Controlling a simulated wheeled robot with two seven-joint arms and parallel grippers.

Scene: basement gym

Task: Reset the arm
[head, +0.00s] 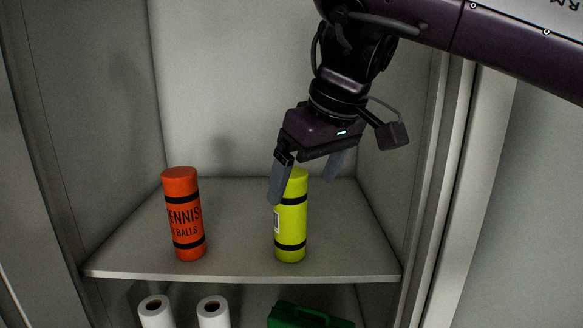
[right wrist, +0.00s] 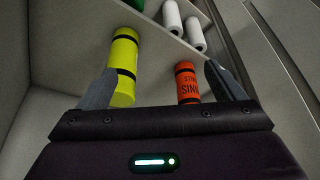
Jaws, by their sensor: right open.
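My right gripper (head: 307,178) comes in from the upper right in the head view and hangs open over the shelf. Its fingers are spread in front of and above the top of a yellow can (head: 291,222) with black bands. The can stands upright on the shelf and the fingers do not appear closed on it. My left gripper is in neither view.
An orange tennis ball can (head: 183,226) stands upright on the shelf (head: 238,262) to the left. It also shows in the right wrist view (right wrist: 187,82). White rolls (head: 213,312) and a green case (head: 308,317) are on the level below. Cabinet walls enclose both sides.

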